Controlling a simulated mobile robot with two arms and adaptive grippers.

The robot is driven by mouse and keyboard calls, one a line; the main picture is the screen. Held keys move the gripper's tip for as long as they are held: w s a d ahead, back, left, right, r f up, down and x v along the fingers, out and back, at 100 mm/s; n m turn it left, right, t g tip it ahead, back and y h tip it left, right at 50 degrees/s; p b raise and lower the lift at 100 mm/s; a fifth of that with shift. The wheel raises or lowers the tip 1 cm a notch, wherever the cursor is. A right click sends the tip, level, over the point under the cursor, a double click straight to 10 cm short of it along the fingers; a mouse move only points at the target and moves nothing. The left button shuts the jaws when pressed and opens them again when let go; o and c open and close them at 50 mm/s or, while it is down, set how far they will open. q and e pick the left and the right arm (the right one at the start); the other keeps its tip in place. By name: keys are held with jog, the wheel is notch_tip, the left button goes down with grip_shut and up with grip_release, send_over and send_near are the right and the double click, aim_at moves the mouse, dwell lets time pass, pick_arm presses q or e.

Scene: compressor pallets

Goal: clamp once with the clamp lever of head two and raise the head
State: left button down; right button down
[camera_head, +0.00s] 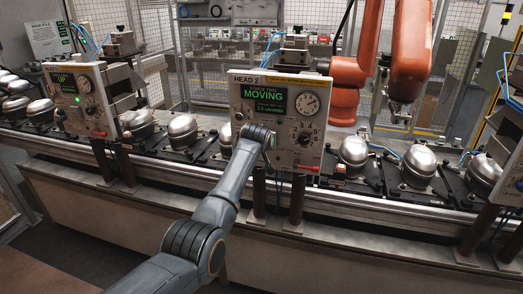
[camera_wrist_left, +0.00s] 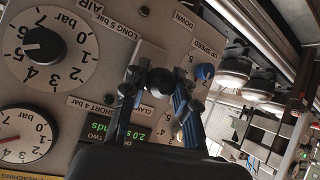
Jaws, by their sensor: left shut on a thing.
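The head two panel (camera_head: 240,118) stands at the middle of the head view, and its green screen (camera_head: 263,99) reads MOVING. My left arm reaches up to it, with the left gripper (camera_head: 268,140) at its lower left part. In the left wrist view, my left gripper (camera_wrist_left: 161,92) is shut on the black ball knob of the clamp lever (camera_wrist_left: 160,81), with a blue-padded finger on either side. The lever is hidden behind my gripper in the head view. My right gripper is not in view.
Another head panel (camera_head: 82,100), showing UP, stands at the left. Silver compressors (camera_head: 418,163) line the conveyor (camera_head: 190,178). An orange robot arm (camera_head: 345,98) stands behind the panel.

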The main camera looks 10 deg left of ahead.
pick_arm(q)
jog(key=shift+w+r+g, duration=0.1)
jog(key=shift+r+g, duration=0.15)
jog(key=shift+g, duration=0.15)
jog(key=shift+w+r, duration=0.1)
jog(key=shift+r, duration=0.05)
jog(key=shift+w+r+g, duration=0.1)
jog(key=shift+r+g, duration=0.05)
jog(key=shift+g, duration=0.45)
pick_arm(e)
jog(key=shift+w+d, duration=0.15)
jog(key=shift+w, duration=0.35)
pick_arm(q)
jog(key=shift+r, duration=0.1)
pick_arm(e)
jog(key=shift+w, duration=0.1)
pick_arm(q)
jog(key=c, duration=1)
grip_release()
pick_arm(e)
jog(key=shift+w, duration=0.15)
pick_arm(q)
jog(key=shift+r, duration=0.15)
jog(key=shift+v, duration=6)
